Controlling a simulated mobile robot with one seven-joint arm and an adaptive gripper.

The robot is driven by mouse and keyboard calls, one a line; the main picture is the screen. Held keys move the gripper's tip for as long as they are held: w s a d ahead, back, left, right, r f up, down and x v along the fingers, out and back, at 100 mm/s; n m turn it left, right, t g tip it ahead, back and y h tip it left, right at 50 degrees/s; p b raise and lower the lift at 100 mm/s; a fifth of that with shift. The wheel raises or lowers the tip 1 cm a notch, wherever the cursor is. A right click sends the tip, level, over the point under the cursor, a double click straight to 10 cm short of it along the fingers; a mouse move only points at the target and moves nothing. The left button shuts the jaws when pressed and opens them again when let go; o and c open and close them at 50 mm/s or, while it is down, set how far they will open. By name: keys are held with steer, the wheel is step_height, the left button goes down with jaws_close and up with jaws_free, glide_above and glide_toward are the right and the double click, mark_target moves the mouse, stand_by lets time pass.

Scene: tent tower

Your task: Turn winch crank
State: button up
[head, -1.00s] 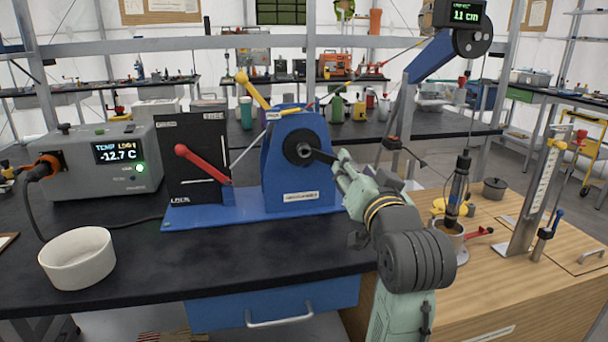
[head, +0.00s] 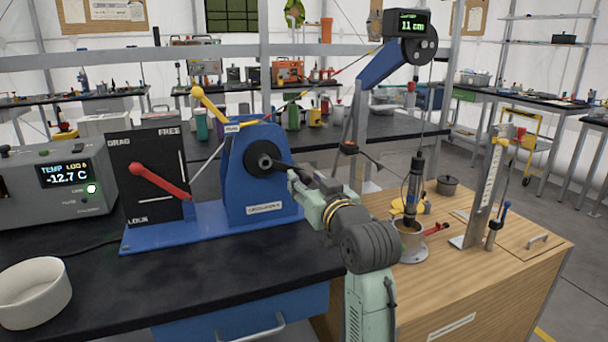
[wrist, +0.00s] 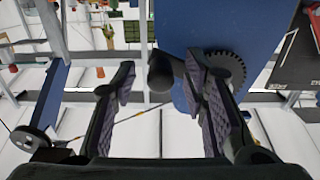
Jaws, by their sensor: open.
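The blue winch (head: 253,160) stands on a blue base on the black bench. Its dark crank (head: 285,165) reaches from the round hub toward my gripper. My gripper (head: 294,180) is at the crank's outer end, at the right of the winch. In the wrist view my gripper (wrist: 165,95) is open, and the dark crank handle (wrist: 160,75) shows between its two padded fingers. I cannot tell whether either finger touches it. The winch's toothed wheel (wrist: 225,72) lies beyond the right finger.
A red lever (head: 160,182) and a yellow lever (head: 210,105) stand left of the crank. A cable runs to a blue boom (head: 385,65) with a display reading 11 cm. A probe hangs over the wooden cabinet (head: 480,275). A white bowl (head: 35,295) sits front left.

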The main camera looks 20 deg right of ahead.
steer(key=shift+w, duration=0.9)
jaws_close()
